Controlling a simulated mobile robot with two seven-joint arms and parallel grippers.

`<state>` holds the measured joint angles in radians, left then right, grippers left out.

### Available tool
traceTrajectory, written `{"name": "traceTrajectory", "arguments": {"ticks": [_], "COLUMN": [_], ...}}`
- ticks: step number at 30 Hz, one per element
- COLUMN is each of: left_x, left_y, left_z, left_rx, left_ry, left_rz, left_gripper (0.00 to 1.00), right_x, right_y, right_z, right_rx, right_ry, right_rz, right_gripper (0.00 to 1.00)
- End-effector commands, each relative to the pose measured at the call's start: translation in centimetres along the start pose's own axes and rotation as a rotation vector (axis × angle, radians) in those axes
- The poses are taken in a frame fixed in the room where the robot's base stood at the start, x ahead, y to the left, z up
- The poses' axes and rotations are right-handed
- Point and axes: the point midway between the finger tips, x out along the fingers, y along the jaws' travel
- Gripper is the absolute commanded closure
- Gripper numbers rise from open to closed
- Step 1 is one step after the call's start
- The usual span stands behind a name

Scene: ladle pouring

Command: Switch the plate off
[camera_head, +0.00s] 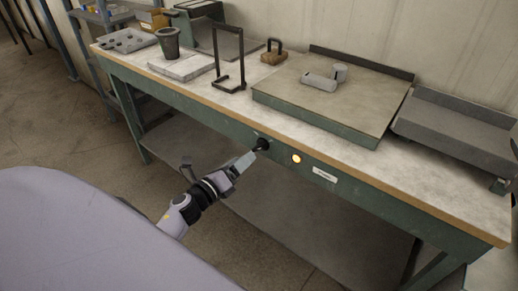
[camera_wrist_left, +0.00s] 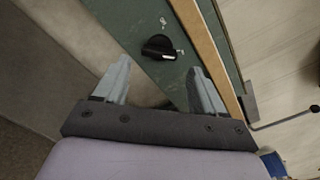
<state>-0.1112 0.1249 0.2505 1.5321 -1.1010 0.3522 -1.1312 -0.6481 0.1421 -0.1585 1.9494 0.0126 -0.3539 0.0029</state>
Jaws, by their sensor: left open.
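A black rotary knob (camera_head: 262,144) sits on the green front rail of the workbench. It also shows in the left wrist view (camera_wrist_left: 158,47), ahead of and between the two fingers, with a pale mark on it. An orange lamp (camera_head: 296,159) glows to the right of the knob, beside a white label (camera_head: 324,174). A broad flat plate (camera_head: 330,95) lies on the bench above the lamp. My left gripper (camera_head: 248,158) is close to the knob; in the left wrist view its fingers (camera_wrist_left: 160,85) are open and apart from the knob. My right gripper is not in view.
On the wooden-edged bench (camera_head: 440,190) stand a dark crucible (camera_head: 168,44), a black frame stand (camera_head: 229,62) and a block with a handle (camera_head: 273,54). A small grey cylinder piece (camera_head: 319,82) lies on the plate. A grey tray (camera_head: 455,128) stands at right. The floor before the bench is clear.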

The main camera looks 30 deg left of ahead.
Motion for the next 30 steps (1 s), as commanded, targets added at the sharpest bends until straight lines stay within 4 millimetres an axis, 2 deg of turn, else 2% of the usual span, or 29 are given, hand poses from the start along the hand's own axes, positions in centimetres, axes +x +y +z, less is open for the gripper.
{"name": "traceTrajectory", "arguments": {"ticks": [9, 15, 28, 29, 30], "left_x": [4.0, 5.9, 6.7, 6.7, 6.7], "left_y": [-0.1, -0.1, -0.1, -0.1, -0.1], "left_z": [0.0, -0.1, -0.1, -0.1, -0.1], "left_rx": [-0.005, -0.007, -0.006, -0.006, -0.006], "left_ry": [-0.001, 0.000, 0.001, 0.001, 0.001], "left_rz": [-0.002, -0.001, 0.000, 0.000, 0.000], "left_gripper": [0.30, 0.30, 0.30, 0.36, 0.49], "right_x": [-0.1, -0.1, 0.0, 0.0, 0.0], "right_y": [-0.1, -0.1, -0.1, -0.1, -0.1], "right_z": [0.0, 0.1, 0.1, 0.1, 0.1], "right_rx": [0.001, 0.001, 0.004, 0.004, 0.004], "right_ry": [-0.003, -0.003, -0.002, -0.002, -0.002], "right_rz": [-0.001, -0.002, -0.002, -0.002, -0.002], "right_gripper": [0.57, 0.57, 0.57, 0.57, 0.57]}}
